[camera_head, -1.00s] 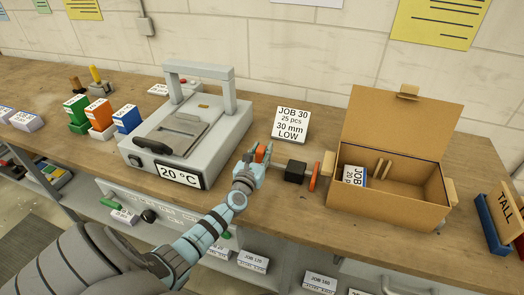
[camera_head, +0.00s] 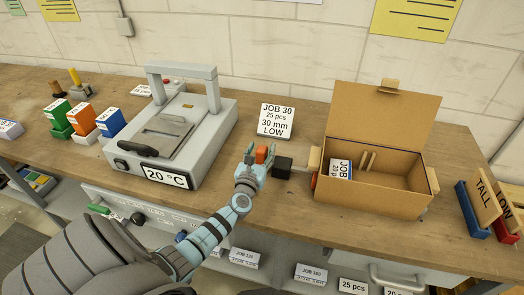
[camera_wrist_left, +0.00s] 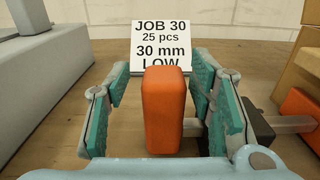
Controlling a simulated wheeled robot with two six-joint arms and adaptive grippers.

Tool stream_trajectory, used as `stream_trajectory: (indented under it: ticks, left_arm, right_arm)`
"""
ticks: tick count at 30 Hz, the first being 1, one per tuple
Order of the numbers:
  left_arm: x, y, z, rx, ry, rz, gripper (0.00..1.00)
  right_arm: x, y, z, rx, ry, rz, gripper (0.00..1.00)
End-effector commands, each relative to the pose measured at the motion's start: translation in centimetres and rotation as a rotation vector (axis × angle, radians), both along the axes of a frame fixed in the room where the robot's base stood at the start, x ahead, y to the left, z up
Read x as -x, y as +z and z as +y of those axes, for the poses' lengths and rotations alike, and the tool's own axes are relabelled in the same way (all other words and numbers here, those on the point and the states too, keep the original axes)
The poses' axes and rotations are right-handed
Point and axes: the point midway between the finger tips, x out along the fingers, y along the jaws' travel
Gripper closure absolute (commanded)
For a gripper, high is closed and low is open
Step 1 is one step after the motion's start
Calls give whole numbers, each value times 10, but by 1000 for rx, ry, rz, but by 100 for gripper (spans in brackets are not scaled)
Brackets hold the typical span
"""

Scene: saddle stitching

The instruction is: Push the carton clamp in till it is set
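The carton clamp has an orange handle (camera_head: 262,154), a black block (camera_head: 282,166) and an orange-red pad (camera_head: 313,181). The handle is close to the block, and the pad is at the left wall of the open brown carton (camera_head: 370,192); whether it presses the wall I cannot tell. My left gripper (camera_head: 250,162) is around the handle. In the left wrist view the handle (camera_wrist_left: 164,110) stands between the spread fingers, with a gap on each side. The pad (camera_wrist_left: 302,108) shows at that view's right edge. My right gripper is out of view.
A grey heater-like machine (camera_head: 180,135) reading 20 °C stands left of the gripper. A JOB 30 card (camera_head: 277,120) stands behind it. A labelled booklet (camera_head: 340,168) lies in the carton. Upright boards (camera_head: 484,203) stand at the right.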

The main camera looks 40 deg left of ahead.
Motion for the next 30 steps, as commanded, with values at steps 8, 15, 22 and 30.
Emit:
stream_trajectory:
  ticks: [8,15,22,30]
  left_arm:
    - [11,-1,-6,0,-3,1,51]
    - [70,-2,-32,3,-3,2,51]
    - [107,0,-48,2,-2,0,51]
    - [110,0,-49,1,-1,0,51]
  right_arm:
    - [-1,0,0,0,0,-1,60]
    - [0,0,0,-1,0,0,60]
    - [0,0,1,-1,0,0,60]
    - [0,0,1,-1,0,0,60]
